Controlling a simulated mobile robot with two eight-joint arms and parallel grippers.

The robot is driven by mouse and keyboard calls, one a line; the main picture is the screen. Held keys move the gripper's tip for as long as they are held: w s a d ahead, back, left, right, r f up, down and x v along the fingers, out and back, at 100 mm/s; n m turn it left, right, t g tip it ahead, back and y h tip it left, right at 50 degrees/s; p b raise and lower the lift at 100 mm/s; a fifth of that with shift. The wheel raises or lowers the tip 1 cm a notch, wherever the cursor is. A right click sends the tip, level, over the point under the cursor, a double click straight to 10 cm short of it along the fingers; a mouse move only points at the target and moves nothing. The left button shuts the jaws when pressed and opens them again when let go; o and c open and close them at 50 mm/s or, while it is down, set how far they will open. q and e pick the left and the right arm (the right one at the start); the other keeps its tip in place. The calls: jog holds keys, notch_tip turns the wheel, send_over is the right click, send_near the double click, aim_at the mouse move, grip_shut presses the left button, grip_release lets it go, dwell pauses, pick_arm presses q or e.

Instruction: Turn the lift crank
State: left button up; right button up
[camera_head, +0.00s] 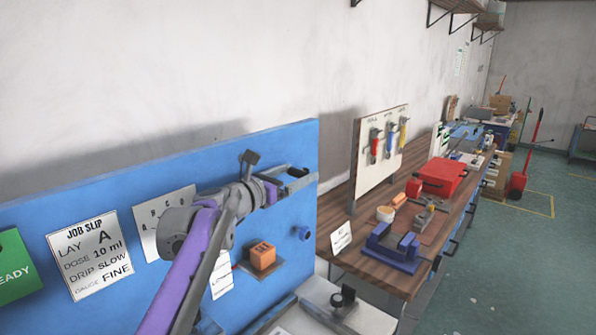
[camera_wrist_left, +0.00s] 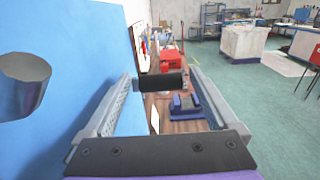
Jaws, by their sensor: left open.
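A black cylindrical grip (camera_wrist_left: 161,81), which looks like the handle of the lift crank, lies crosswise near the fingertips in the left wrist view. The rest of the crank is not clearly visible. My left gripper (camera_head: 299,181) is open in front of the upper right of the blue panel (camera_head: 275,150). Its two fingers (camera_wrist_left: 160,80) lie on either side of the black grip and it is not clamped. I cannot tell whether they touch it. My right gripper is not in view.
A grey metal cylinder (camera_wrist_left: 22,82) stands out at the left by the panel. A wooden bench (camera_head: 376,275) with a blue vise (camera_head: 392,247) and red box (camera_head: 440,177) stands to the right.

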pick_arm(q)
jog(key=shift+w+d, duration=0.35)
jog(key=shift+w, duration=0.05)
grip_shut()
dwell(0.4)
